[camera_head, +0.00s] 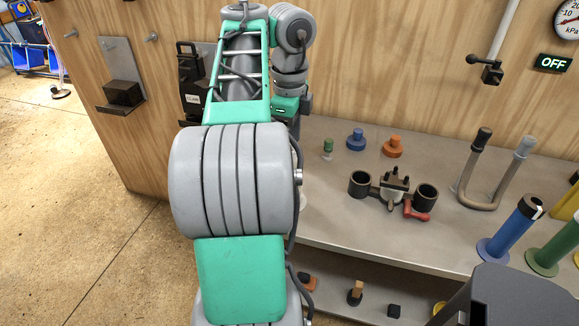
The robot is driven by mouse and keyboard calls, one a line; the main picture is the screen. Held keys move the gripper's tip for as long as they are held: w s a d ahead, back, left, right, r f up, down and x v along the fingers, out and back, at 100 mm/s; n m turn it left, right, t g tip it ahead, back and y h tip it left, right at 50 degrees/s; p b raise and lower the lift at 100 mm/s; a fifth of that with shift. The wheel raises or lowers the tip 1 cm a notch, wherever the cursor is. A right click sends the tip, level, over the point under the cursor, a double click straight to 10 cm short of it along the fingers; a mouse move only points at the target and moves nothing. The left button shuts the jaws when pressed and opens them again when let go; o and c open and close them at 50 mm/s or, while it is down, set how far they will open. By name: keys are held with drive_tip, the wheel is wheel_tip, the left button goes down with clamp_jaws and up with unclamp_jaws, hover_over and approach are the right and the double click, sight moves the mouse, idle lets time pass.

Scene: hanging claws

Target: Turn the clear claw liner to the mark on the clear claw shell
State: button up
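A dark claw-like fixture (190,72) hangs on a grey plate on the wooden wall, just left of my forearm. My arm rises up the middle of the view and folds back down on the right. Its wrist end (286,106) is near the wall, right of the fixture. My gripper's fingers are hidden behind my arm links.
Another plate (122,72) with a dark block hangs farther left. The grey bench (330,205) holds a black double-cup fixture (393,188) with a red lever, small knobs, a U-shaped tube (483,172) and a blue cylinder (512,228). The floor at left is clear.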

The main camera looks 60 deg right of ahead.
drive_tip(key=shift+f+b, duration=1.45)
drive_tip(key=shift+f, duration=0.2)
drive_tip(key=shift+c, duration=0.2)
clamp_jaws()
